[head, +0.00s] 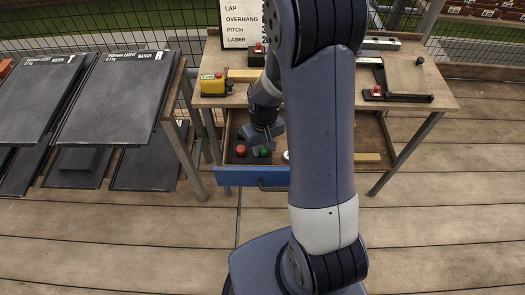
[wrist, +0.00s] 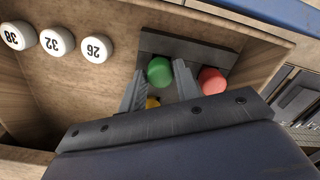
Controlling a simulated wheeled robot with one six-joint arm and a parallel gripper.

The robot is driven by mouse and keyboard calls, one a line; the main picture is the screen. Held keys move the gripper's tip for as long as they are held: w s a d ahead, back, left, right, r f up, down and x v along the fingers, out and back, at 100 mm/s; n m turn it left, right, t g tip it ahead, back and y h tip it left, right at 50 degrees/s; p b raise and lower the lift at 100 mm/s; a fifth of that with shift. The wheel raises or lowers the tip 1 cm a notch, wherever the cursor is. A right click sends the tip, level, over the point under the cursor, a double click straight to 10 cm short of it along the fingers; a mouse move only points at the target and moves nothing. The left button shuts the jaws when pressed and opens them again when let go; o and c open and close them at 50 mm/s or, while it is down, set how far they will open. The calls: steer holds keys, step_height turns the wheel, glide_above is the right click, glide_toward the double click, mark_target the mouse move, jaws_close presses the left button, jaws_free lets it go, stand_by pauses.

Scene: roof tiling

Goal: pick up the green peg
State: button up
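The green peg (wrist: 159,70) has a round top and stands in a dark holder (wrist: 190,47) in the open drawer (head: 250,177). In the head view the green peg (head: 264,152) shows just below my gripper (head: 264,137). In the wrist view my gripper (wrist: 159,80) is open, with one finger on each side of the green peg. A gap shows on the left of the peg; contact on the right is hard to tell. A red peg (wrist: 212,80) stands just outside the right finger. A yellow peg (wrist: 152,102) is partly hidden between the fingers.
White round pieces numbered 38 (wrist: 17,36), 32 (wrist: 57,41) and 26 (wrist: 96,48) lie along the drawer's left in the wrist view. A workbench (head: 440,92) with a yellow box (head: 212,85) stands above the drawer.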

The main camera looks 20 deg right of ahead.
mark_target(263, 148)
steer(key=c, duration=0.6)
steer(key=shift+o, duration=0.2)
step_height(263, 148, up, 10)
steer(key=p, duration=0.1)
